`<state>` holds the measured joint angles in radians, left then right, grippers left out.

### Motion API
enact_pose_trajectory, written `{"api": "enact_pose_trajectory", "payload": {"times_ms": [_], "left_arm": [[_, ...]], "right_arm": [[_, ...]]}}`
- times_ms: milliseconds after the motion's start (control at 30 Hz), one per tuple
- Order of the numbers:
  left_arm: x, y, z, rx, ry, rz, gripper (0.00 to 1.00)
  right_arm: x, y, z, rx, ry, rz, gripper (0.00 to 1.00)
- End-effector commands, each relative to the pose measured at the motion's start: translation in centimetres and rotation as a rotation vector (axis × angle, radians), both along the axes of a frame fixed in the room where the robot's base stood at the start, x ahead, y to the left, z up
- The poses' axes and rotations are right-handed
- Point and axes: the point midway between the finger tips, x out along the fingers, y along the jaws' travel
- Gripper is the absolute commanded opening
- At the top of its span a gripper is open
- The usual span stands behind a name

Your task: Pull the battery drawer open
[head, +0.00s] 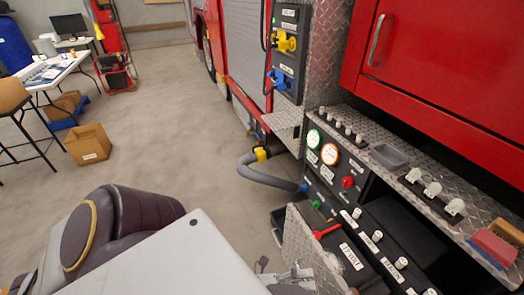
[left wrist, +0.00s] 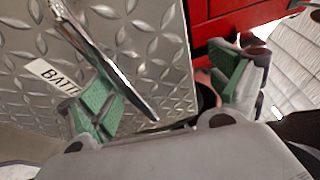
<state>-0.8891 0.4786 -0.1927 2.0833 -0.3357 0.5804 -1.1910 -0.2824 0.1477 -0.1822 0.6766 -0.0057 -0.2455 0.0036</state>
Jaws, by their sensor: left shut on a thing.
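The battery drawer's diamond-plate front fills the left and middle of the left wrist view (left wrist: 165,45), with a partly hidden label starting "BATT". In the head view the plate (head: 298,240) stands at the low front of the truck's pump panel, with dark space and a labelled box behind it. A shiny bar handle (left wrist: 95,50) slants across the front. My left gripper (left wrist: 165,95) is at the drawer front, shut on the handle; its green pads show on both sides. In the head view it is small and partly hidden at the bottom (head: 293,277). My right gripper is not in view.
The pump panel (head: 335,180) has gauges, knobs and a red button. A grey hose (head: 265,180) curves out beside the drawer. A tread-plate ledge (head: 385,175) carries a tray and brush. Open floor (head: 175,130) lies left, with a cardboard box (head: 88,145) and a table.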

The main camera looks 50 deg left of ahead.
Motion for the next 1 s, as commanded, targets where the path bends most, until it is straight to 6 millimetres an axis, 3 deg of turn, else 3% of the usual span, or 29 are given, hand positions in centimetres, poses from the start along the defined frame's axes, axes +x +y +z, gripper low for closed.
{"api": "enact_pose_trajectory", "payload": {"times_ms": [33, 333, 433, 500, 1000], "left_arm": [[-0.5, -0.3, 0.8, -0.011, -0.014, -0.010, 0.71], [-1.6, 0.2, 0.6, -0.014, -0.012, -0.013, 0.67], [-1.9, 0.4, 0.5, -0.016, -0.012, -0.014, 0.54], [-2.2, 0.5, 0.4, -0.016, -0.010, -0.014, 0.37], [-3.6, 2.1, -0.3, -0.012, -0.005, -0.011, 0.37]], "right_arm": [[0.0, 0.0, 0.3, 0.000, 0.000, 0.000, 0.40], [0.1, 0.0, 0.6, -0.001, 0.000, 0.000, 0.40], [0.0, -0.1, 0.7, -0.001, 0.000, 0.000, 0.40], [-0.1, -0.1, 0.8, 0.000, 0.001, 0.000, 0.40], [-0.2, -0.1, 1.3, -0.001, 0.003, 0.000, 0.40]]}}
